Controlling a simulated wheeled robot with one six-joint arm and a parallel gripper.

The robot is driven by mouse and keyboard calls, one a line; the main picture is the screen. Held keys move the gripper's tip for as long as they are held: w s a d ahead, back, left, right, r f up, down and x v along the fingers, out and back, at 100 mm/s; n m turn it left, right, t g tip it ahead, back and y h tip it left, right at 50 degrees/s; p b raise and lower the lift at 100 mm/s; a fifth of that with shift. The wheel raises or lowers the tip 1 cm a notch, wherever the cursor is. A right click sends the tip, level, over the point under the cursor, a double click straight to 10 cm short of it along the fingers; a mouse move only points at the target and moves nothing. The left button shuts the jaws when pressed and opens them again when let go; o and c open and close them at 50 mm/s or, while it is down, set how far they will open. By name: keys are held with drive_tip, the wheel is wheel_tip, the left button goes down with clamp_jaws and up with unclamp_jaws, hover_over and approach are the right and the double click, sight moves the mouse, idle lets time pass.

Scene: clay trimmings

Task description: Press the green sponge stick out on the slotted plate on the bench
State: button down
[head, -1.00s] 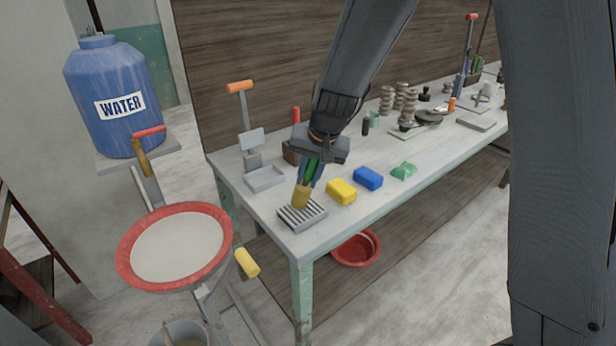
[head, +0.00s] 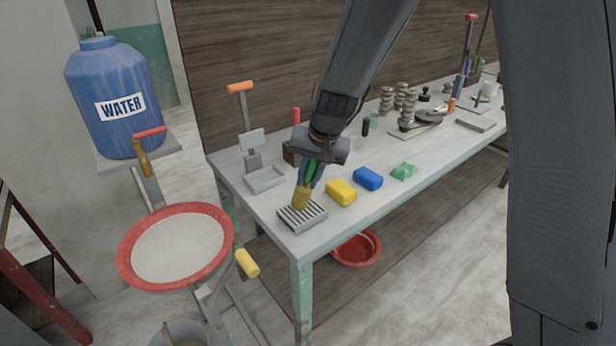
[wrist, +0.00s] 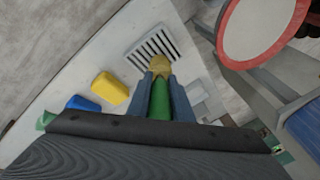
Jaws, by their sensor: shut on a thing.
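My gripper (head: 309,172) is shut on the green handle of the sponge stick (head: 302,196). The stick points down and is a little tilted, with its yellow-tan sponge head at the lower end. In the head view the head is at the slotted plate (head: 290,224), over its back part. In the wrist view the green handle (wrist: 160,100) lies between the two blue-grey fingers, and the head overlaps the near edge of the slotted plate (wrist: 134,60). I cannot tell how firmly the head touches the plate.
A yellow block (head: 341,192), a blue block (head: 368,178) and a green lump (head: 403,171) lie right of the plate. A grey tray (head: 265,180) with an orange-handled press stands behind left. A red-rimmed basin (head: 125,248) is left of the bench.

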drive_tip(key=shift+r+p, duration=2.5)
drive_tip(key=shift+r, duration=0.9)
